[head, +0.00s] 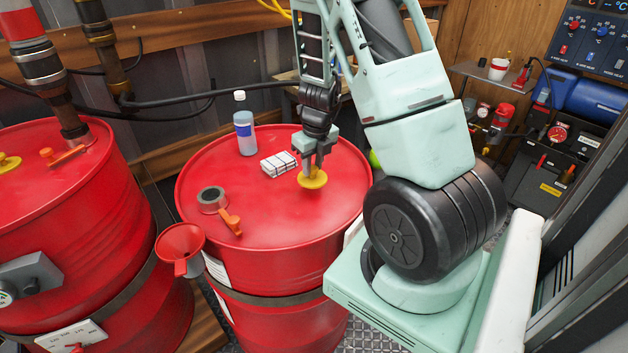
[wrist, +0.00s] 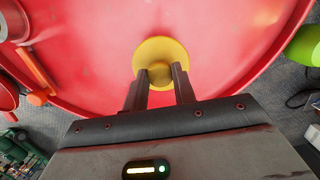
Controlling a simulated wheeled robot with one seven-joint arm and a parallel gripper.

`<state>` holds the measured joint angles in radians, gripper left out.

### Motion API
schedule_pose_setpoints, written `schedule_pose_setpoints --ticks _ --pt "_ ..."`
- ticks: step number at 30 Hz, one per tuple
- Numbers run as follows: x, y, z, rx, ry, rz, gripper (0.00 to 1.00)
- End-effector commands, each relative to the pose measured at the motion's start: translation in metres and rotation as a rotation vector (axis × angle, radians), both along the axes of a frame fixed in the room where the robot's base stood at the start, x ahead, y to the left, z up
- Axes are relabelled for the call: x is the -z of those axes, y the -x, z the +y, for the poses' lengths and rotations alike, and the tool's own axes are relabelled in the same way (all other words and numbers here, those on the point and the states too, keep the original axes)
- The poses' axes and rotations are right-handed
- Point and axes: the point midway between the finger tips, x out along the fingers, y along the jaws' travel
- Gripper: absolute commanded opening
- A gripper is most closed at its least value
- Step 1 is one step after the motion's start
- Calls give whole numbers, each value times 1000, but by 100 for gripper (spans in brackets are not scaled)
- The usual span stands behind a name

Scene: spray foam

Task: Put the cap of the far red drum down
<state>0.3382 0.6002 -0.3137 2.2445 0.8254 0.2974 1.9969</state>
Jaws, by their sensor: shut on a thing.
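My gripper (head: 311,163) is shut on a yellow cap (head: 312,180) at the right part of a red drum's lid (head: 260,220). The wrist view also shows the round yellow cap (wrist: 160,58) with its central knob between my two fingertips (wrist: 160,76). The cap is at or just above the lid; I cannot tell whether it touches. In the head view this drum stands in the middle. Another red drum (head: 60,215) stands at the left with its own yellow cap (head: 9,162) on top.
On the middle drum are a bottle (head: 244,130), a white bundle (head: 279,164), a grey ring (head: 211,198) and an orange-handled valve (head: 230,221). A red funnel (head: 180,245) hangs at its left side. The lid's front right is clear.

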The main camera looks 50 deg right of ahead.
Motion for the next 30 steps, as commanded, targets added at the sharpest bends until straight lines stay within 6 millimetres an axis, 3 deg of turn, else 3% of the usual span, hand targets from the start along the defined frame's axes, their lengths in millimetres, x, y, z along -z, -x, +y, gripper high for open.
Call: schedule_pose_setpoints --ticks 9,22,23,24,30 --pt "41 0 -1 3 -1 0 5" --pt "47 0 0 0 0 -1 5" --pt "45 0 0 0 0 -1 35" --pt "45 0 0 0 0 -1 46" --pt "45 0 0 0 0 -1 48"
